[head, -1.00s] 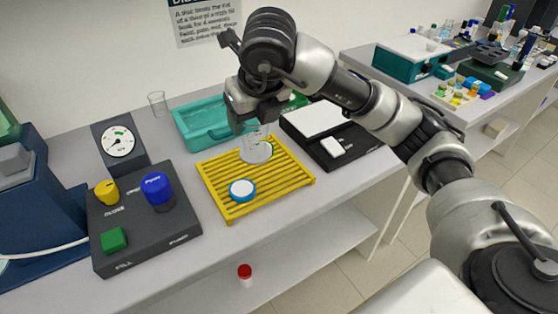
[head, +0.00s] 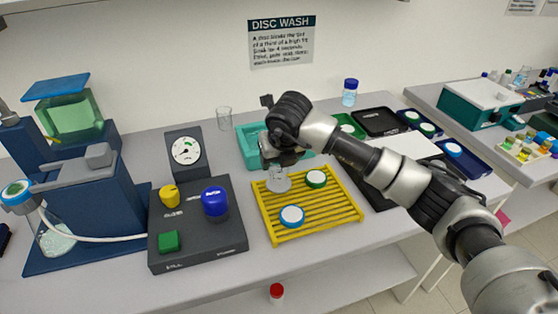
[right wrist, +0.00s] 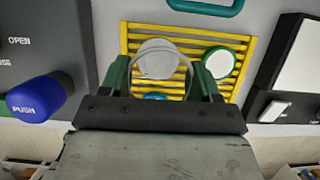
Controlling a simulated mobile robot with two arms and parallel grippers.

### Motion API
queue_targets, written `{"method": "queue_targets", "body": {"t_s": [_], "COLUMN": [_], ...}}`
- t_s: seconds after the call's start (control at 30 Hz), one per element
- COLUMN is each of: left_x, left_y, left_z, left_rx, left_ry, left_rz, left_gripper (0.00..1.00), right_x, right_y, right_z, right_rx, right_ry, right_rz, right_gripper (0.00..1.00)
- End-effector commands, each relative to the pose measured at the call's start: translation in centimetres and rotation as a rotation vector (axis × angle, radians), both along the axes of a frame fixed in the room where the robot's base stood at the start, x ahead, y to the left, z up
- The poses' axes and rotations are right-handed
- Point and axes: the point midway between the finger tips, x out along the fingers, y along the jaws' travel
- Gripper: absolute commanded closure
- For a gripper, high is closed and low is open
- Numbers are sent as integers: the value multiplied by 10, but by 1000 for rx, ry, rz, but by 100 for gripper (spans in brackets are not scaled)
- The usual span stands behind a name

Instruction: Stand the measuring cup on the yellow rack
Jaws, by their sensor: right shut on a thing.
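The clear measuring cup (head: 279,181) is upright at the upper left part of the yellow rack (head: 338,212). My right gripper (head: 280,163) is above the rack and shut on the cup. In the right wrist view the cup (right wrist: 157,58) sits between the green fingers of the right gripper (right wrist: 163,80), over the rack slats (right wrist: 190,28). I cannot tell whether its base touches the slats. My left gripper is not in view.
On the rack are a green-rimmed disc (head: 316,179), right of the cup, and a blue-rimmed disc (head: 292,216) in front. A dark control box (head: 230,240) with a blue knob (head: 214,202) stands left. A teal tray (head: 252,150) lies behind. Another clear vessel (head: 224,118) stands farther back.

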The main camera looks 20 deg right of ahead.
Motion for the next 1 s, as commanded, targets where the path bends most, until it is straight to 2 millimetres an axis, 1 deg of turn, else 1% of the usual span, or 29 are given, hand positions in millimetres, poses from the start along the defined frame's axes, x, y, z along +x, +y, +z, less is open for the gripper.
{"method": "queue_targets", "body": {"t_s": [0.03,0.13,0.37,0.47,0.5,0.67,0.9,1.0], "left_x": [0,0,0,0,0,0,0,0], "left_y": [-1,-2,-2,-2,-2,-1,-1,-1], "left_z": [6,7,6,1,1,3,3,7], "left_rx": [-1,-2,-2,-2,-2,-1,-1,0], "left_ry": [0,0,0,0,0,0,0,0], "left_rz": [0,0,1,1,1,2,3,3], "left_gripper": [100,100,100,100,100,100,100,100], "right_x": [-1,0,0,0,0,0,0,0], "right_y": [0,0,0,0,0,0,0,0], "right_z": [-7,-17,-18,-22,-22,-21,-20,-16], "right_rx": [0,0,1,1,1,1,1,1], "right_ry": [5,1,-1,-1,-1,0,0,0], "right_rz": [-1,-1,-1,-1,-1,-1,-1,-1], "right_gripper": [74,74,74,74,37,13,13,13]}}
